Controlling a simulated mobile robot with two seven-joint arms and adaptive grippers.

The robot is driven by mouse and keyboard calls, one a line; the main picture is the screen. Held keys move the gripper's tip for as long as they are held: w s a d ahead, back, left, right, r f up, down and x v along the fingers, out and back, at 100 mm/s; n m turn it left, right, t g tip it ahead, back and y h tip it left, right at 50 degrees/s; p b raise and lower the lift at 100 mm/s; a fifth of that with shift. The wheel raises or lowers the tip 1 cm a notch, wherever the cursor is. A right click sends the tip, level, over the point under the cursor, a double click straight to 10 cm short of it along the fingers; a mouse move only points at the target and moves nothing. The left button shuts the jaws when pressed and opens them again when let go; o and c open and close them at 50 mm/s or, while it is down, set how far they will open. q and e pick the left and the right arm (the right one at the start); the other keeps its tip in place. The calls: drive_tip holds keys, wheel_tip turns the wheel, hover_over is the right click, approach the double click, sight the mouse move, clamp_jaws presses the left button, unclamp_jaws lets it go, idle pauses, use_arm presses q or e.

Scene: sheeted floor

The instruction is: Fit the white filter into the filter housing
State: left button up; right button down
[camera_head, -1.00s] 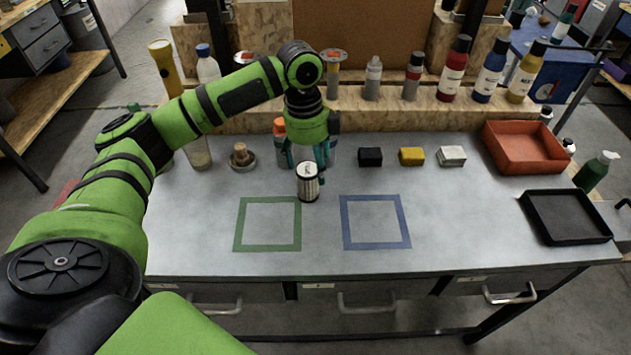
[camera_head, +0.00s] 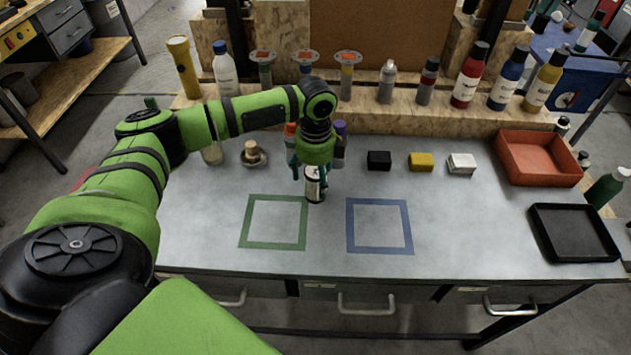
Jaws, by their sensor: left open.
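I cannot surely pick out the filter housing; a round metal dish with a tan knob-like piece (camera_head: 252,150) stands to the left. My right gripper is not in view.
Orange-topped and purple-topped containers stand close behind the gripper. Black (camera_head: 379,160), yellow (camera_head: 421,161) and white (camera_head: 461,163) blocks lie to the right, then a red bin (camera_head: 545,178) and a black tray (camera_head: 574,258). The green (camera_head: 274,247) and blue (camera_head: 380,249) squares are empty.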

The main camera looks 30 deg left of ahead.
use_arm(q)
drive_tip(key=c, duration=1.4)
drive_tip(key=shift+r, duration=0.1)
